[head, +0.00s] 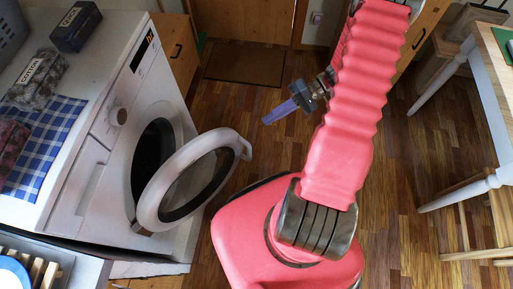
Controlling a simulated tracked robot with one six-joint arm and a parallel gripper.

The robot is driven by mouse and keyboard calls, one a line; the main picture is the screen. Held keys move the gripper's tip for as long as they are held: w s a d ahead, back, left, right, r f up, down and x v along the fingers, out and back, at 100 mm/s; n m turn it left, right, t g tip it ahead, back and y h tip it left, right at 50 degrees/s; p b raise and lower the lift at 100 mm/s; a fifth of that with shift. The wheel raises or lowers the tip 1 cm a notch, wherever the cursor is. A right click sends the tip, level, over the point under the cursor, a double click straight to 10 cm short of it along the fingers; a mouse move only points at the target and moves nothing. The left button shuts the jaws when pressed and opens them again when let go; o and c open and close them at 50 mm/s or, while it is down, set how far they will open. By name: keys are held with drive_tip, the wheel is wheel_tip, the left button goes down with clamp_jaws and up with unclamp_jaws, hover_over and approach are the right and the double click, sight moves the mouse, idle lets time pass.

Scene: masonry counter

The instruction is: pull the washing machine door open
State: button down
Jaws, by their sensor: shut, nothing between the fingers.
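The white washing machine (88,185) stands at the left. Its round door (218,137) is swung well open towards the right, with a white ring, dark glass and a small latch tab at its free edge. The dark drum opening (152,150) shows behind it, partly covered by the door. My gripper (268,121), with bluish fingers, is shut and empty. In the picture it is up and to the right of the door's free edge, apart from it.
A checked blue cloth (50,125), a bundle labelled cotton (36,78) and a dark box labelled quick (76,26) lie on the machine's top. A white-legged table (495,100) stands at the right. Wooden floor is clear around a brown mat (245,65).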

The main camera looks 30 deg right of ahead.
drive_tip(key=s+d+f+m+t+y, duration=0.1)
drive_tip(key=f+m+t, duration=0.1)
drive_tip(key=f+t, duration=0.2)
drive_tip(key=s+d+f+m+t+y, duration=0.1)
drive_tip(key=f+t, duration=0.3)
drive_tip(key=f, duration=0.6)
drive_tip(key=shift+s+d+f+m+t, duration=0.35)
drive_tip(key=shift+s+f+m+t, duration=0.05)
drive_tip(key=shift+s+m, duration=0.3)
drive_tip(key=shift+w+a, duration=0.15)
drive_tip(key=x, duration=1)
drive_tip(key=shift+s+a+r, duration=0.1)
drive_tip(key=shift+s+a, duration=0.1)
drive_tip(key=shift+s, duration=0.85)
drive_tip(key=shift+s+a, duration=0.15)
drive_tip(key=shift+s, duration=0.95)
drive_tip(key=shift+s, duration=0.2)
